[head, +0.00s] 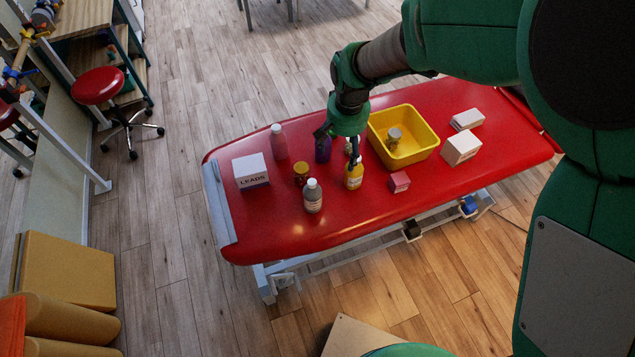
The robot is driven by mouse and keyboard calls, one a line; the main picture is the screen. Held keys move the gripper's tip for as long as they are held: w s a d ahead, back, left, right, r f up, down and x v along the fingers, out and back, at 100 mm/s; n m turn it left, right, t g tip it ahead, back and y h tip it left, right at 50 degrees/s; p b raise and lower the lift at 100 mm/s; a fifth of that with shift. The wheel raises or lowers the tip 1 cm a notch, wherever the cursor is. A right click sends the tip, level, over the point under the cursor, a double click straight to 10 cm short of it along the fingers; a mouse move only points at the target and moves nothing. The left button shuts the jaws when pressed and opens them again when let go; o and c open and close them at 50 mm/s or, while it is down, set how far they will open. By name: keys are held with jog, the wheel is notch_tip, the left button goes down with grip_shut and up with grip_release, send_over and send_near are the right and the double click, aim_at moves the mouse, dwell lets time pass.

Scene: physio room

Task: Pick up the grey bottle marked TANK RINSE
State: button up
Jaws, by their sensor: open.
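A grey bottle (313,197) with a pale cap and a light label stands upright near the front edge of the red treatment table (265,228). Its label is too small to read. My gripper (337,146) is open above the table, behind and to the right of the grey bottle and apart from it. The gripper is over a purple bottle (323,150) and a yellow bottle (354,174), partly covering them. I cannot tell whether it touches either one.
A small brown jar (301,174) stands just behind the grey bottle. A white LEADS box (250,171) and a pink bottle (278,141) are to the left. A pink box (399,182), yellow bin (432,149) and white boxes (461,149) are to the right.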

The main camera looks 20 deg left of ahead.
send_over(311, 183)
jog(key=shift+n+g+h, duration=0.3)
jog(key=shift+n+g, duration=0.1)
notch_tip(311, 183, down, 12)
jog(key=shift+a+r+b, duration=0.1)
jog(key=shift+b, duration=0.3)
jog(key=shift+f+b, duration=0.6)
jog(key=shift+f, duration=3.7)
jog(key=shift+w+d+f+b, duration=0.1)
jog(key=shift+f+b, duration=0.15)
jog(key=shift+f, duration=1.05)
jog(key=shift+w+d+f+b, duration=0.1)
jog(key=shift+f+b, duration=0.15)
jog(key=shift+f, duration=1.05)
jog(key=shift+c, duration=0.3)
